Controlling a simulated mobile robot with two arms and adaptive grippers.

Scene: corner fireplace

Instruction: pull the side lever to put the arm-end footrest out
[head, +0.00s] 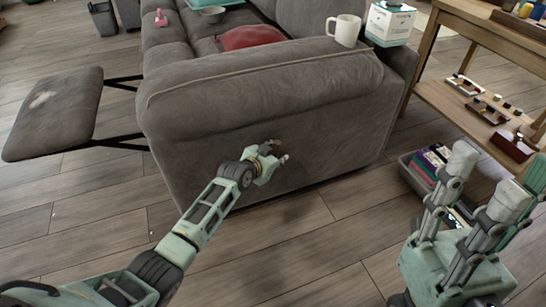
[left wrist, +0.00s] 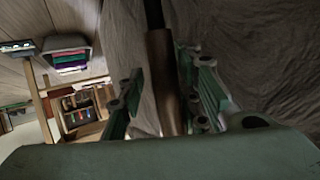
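The grey sofa (head: 262,125) stands with its arm end towards me. A padded footrest (head: 52,112) is extended on dark metal links, out to the left of the sofa. My left gripper (head: 277,155) is at the outer face of the sofa's arm end. In the left wrist view, a brown lever (left wrist: 160,75) lies between the spread fingers of my left gripper (left wrist: 163,70), closer to the right finger; I cannot tell if they touch. In the head view the gripper mostly hides the lever. My right gripper (head: 486,180) is open, empty, fingers upward at the lower right.
A white mug (head: 345,30) and a tissue box (head: 390,22) stand on the sofa's top edge. A wooden shelf (head: 450,100) stands at the right, with a grey bin of books (head: 425,180) on the floor before it. The plank floor (head: 100,225) at the lower left is clear.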

